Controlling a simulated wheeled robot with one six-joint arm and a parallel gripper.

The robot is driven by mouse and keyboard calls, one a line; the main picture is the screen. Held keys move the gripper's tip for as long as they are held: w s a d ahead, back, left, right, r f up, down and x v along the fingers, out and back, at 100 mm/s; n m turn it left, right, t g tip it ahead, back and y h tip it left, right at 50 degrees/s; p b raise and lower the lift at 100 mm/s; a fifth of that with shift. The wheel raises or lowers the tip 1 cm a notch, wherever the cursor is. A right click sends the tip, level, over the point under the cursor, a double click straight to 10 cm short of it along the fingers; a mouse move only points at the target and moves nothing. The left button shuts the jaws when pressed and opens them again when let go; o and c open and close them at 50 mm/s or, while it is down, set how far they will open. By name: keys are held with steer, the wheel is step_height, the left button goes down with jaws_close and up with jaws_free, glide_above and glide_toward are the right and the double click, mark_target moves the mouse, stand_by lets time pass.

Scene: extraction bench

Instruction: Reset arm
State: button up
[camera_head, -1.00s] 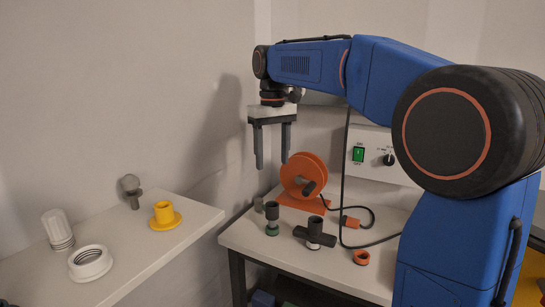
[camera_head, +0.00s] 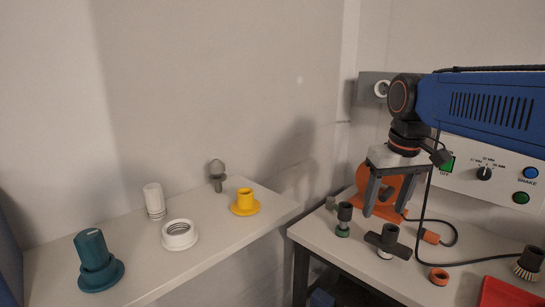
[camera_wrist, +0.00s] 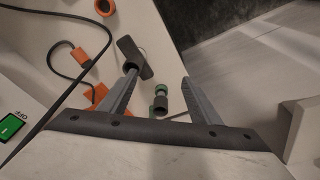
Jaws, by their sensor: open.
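My gripper (camera_head: 386,191) hangs pointing down in the head view, in front of the orange reel (camera_head: 400,188) and above the right bench. Its two grey fingers are apart with nothing between them. In the wrist view my gripper (camera_wrist: 152,98) is also open and empty. Below it show a black T-shaped part (camera_wrist: 127,50) and a dark part with a green ring (camera_wrist: 160,100), both apart from the fingers. My blue arm reaches in from the right.
The left shelf (camera_head: 215,241) holds a teal part (camera_head: 97,265), a white ring (camera_head: 179,235), a white cylinder (camera_head: 154,201), a yellow flanged part (camera_head: 245,203) and a grey knob (camera_head: 217,174). The right bench (camera_head: 340,256) holds an orange ring (camera_head: 439,276), a brush (camera_head: 529,262) and a red tray (camera_head: 503,293). A cable loops there.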

steer(key=s+d+f+m+t, duration=0.1)
steer(key=s+d+f+t, duration=0.1)
steer(key=s+f, duration=1.4)
steer(key=shift+s+d+m+t, duration=0.3)
steer(key=shift+s+d, duration=0.1)
steer(key=shift+s, duration=0.1)
